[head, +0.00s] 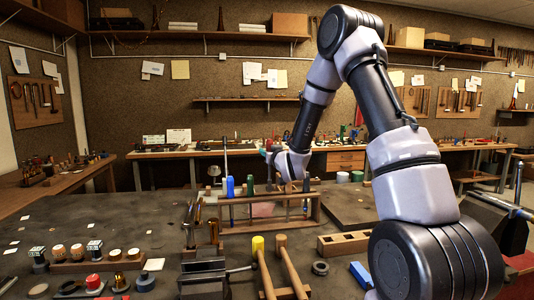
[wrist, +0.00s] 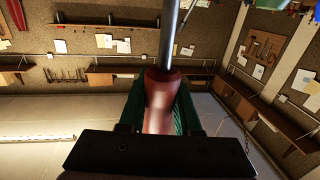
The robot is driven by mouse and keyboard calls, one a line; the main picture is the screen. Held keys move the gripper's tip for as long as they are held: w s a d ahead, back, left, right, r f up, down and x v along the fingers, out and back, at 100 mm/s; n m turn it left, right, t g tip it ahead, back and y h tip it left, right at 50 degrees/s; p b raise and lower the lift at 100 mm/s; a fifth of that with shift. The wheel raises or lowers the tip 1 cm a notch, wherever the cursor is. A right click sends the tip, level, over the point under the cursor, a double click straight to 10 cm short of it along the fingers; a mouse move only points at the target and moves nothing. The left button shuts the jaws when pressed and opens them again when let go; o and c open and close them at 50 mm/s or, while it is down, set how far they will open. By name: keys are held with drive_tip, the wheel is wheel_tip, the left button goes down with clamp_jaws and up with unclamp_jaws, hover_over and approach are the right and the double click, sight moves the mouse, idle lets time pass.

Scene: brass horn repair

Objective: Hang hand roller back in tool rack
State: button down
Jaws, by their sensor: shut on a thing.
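The hand roller has a reddish-brown handle (wrist: 160,105) and a grey metal shaft (wrist: 168,35) in the wrist view. My gripper (wrist: 158,112) is shut on the handle, with a green finger on either side. The shaft runs away from the gripper; its far end is out of that view. In the head view my gripper (head: 271,160) is above and behind the wooden tool rack (head: 238,201), and the held tool is too small to make out clearly. The rack holds several upright tools, including a blue handle (head: 230,187) and a green handle (head: 250,185).
Two wooden-handled mallets (head: 291,266) and a dark vise (head: 204,275) are in front of the rack. A wooden block with compartments (head: 343,243) lies to the right. Small cups and parts crowd the left front. The bench's left middle (head: 130,215) is mostly clear.

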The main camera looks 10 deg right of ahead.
sight(269, 187)
drive_tip(key=shift+f, duration=0.1)
drive_tip(key=shift+f, duration=1.9)
drive_tip(key=shift+f, duration=4.8)
drive_tip(key=c, duration=0.5)
unclamp_jaws()
drive_tip(key=shift+s, duration=0.1)
drive_tip(key=s, duration=0.3)
drive_tip(key=s+d, duration=0.1)
drive_tip(key=s, duration=0.6)
drive_tip(key=shift+s+d, duration=0.25)
drive_tip(key=shift+d, duration=0.15)
